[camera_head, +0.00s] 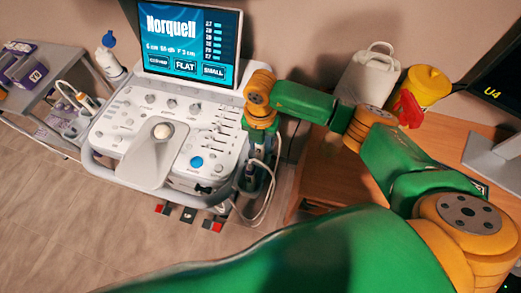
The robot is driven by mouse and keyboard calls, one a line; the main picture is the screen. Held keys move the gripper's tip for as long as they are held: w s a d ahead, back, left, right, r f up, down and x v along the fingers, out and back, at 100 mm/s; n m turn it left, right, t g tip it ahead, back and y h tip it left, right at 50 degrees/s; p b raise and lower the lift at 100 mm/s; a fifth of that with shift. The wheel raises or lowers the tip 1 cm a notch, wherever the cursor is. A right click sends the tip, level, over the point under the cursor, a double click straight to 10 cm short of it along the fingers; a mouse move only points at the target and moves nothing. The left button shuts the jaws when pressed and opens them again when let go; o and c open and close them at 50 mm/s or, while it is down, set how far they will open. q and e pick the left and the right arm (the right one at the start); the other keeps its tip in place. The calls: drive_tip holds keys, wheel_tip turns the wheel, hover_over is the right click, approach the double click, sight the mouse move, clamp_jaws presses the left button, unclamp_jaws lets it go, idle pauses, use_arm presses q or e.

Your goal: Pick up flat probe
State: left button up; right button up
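The white ultrasound machine (125,150) stands at the left centre, its screen (187,42) lit with buttons that include FLAT. My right gripper (259,148) points down at the right side of the machine, directly over a dark probe holder (253,186). A probe (250,172) with a small purple mark sits upright there, just below or between the fingertips. The fingers are small and dark, so I cannot tell whether they touch it or whether they are closed. Other probes (86,101) sit in a holder on the machine's left side. My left gripper is not in view.
A pale cable (268,195) hangs in loops below the right holder. A wooden desk (440,138) on the right bears a white jug (371,72), a yellow container (427,84) and a monitor (500,80). A grey side table (42,75) stands at left.

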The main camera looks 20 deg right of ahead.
drive_tip(key=shift+a+r, duration=0.1)
clamp_jaws()
idle(1.2)
